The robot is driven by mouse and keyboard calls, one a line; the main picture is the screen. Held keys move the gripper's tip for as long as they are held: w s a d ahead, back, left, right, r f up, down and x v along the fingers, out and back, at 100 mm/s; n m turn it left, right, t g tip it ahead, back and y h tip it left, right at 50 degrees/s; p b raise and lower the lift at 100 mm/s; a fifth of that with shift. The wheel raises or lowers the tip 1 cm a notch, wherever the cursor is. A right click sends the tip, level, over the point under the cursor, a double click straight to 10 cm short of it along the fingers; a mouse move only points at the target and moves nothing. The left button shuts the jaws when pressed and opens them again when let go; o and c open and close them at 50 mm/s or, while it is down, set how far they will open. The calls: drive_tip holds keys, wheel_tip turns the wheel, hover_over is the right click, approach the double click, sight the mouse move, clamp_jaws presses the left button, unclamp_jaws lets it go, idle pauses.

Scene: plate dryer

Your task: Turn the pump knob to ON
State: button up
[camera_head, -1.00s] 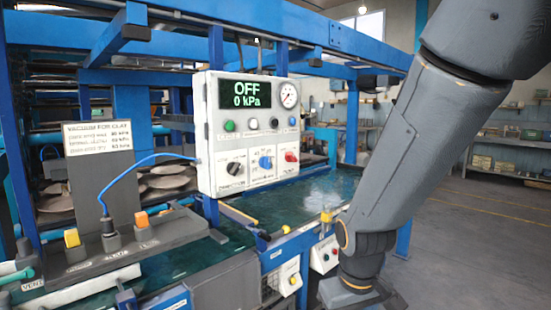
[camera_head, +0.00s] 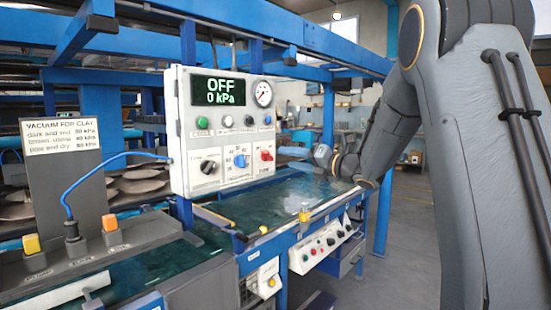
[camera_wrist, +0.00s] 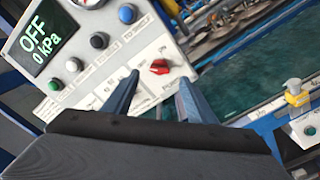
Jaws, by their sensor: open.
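The white control panel (camera_head: 222,120) shows "OFF 0 kPa" on its green-lit display (camera_head: 219,92). Its lower row has a black knob (camera_head: 208,167), a blue knob (camera_head: 240,161) and a red knob (camera_head: 267,155).
A round gauge (camera_head: 263,93) and several buttons sit above the knobs. A green table surface (camera_head: 290,197) lies below the panel. A blue cable (camera_head: 110,162) runs from the panel's left side to a grey switch box with orange switches (camera_head: 31,244). Blue frame beams pass overhead.

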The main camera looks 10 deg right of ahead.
sight(272, 157)
drive_tip(key=p+x, duration=0.1)
drive_tip(key=x, duration=0.6)
drive_tip(key=shift+a+p, duration=0.1)
drive_tip(key=shift+p, duration=0.2)
drive_tip(key=c, duration=1.1)
drive_tip(key=shift+w+f+m+p, duration=0.15)
drive_tip(key=shift+m+p, duration=1.2)
drive_tip(key=shift+m, duration=3.15)
drive_tip(key=shift+s+f+m+p, duration=0.15)
drive_tip(key=shift+m+p, duration=1.15)
drive_tip(key=shift+m, duration=3.2)
drive_tip(key=shift+w, duration=0.1)
